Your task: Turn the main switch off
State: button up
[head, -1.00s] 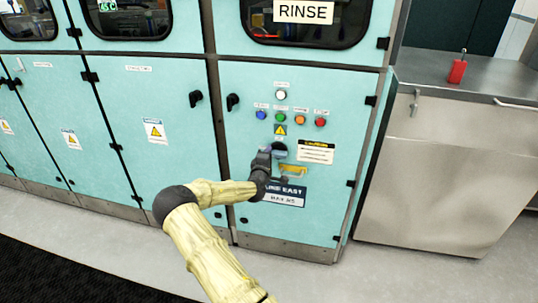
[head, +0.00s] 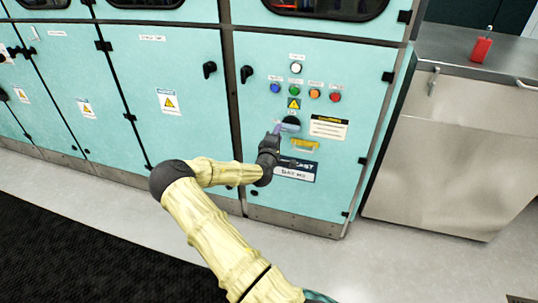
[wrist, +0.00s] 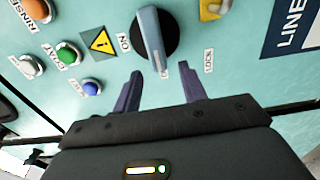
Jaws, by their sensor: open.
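The main switch is a round black rotary knob with a grey bar handle (wrist: 152,35) in the wrist view. In the head view it is the dark knob (head: 291,124) on the turquoise panel. An ON label (wrist: 124,42) lies on its left in the wrist view; a label near the handle's lower end is partly hidden. My gripper (wrist: 159,86) is open and empty, its two dark fingers straddling the line of the handle just short of its near end. I cannot tell whether they touch it. In the head view my gripper (head: 276,129) is beside the knob's left side.
A yellow hasp (head: 306,146) sits below the switch, near a LOCK label (wrist: 208,60). Coloured buttons, including a blue one (head: 275,88), and a warning triangle (head: 293,104) are above. A steel cabinet (head: 440,165) stands at right. The floor in front is clear.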

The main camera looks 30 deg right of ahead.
jog(key=v, duration=1.2)
jog(key=shift+a+p, duration=0.15)
jog(key=shift+p, duration=0.3)
jog(key=shift+s+f, duration=0.1)
